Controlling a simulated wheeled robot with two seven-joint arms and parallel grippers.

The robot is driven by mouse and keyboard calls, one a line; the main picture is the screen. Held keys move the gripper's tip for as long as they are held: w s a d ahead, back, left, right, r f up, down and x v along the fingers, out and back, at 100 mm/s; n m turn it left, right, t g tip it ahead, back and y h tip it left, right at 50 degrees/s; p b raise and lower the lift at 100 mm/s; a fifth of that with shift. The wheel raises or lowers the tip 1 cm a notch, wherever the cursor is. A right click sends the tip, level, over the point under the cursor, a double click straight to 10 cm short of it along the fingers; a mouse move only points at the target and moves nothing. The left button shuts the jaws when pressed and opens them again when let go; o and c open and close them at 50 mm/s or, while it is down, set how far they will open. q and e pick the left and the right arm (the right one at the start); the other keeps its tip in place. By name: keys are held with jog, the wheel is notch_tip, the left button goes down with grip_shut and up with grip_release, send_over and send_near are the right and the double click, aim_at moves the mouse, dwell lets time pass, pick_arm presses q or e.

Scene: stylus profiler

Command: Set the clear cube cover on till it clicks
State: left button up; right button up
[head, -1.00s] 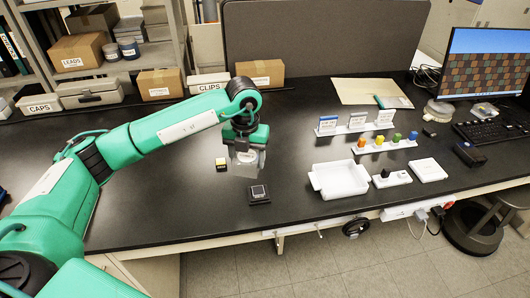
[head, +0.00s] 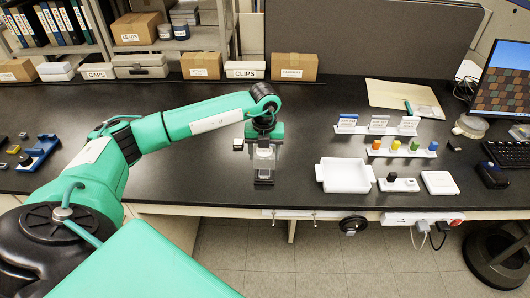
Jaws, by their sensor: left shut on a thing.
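My left gripper (head: 264,142) points down over the black bench and is shut on the clear cube cover (head: 264,158). The cover is see-through and faint, so its edges are hard to make out. The small dark square base (head: 264,178) is directly below the cover, near the front of the bench. From this angle the cover overlaps the back of the base, and I cannot tell whether the two touch. My right gripper is not in view.
Racks of cards and coloured pieces are behind. The bench left of the gripper is mostly clear.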

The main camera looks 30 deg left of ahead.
aim_at(264, 173)
pick_arm(q)
jog(key=shift+f+b, duration=0.4)
jog(key=shift+f, duration=0.25)
notch_tip(264, 173, down, 3)
jog(key=shift+r+b, duration=0.2)
jog(key=shift+b, duration=0.75)
jog(key=shift+f+b, duration=0.45)
jog(key=shift+f, duration=0.15)
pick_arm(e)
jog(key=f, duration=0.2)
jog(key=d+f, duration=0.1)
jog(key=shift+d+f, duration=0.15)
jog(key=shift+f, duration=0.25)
pick_arm(q)
jog(key=shift+f, duration=0.1)
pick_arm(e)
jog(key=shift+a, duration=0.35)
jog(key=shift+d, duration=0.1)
pick_arm(q)
jog(key=shift+f+b, duration=0.6)
jog(key=shift+f, duration=0.2)
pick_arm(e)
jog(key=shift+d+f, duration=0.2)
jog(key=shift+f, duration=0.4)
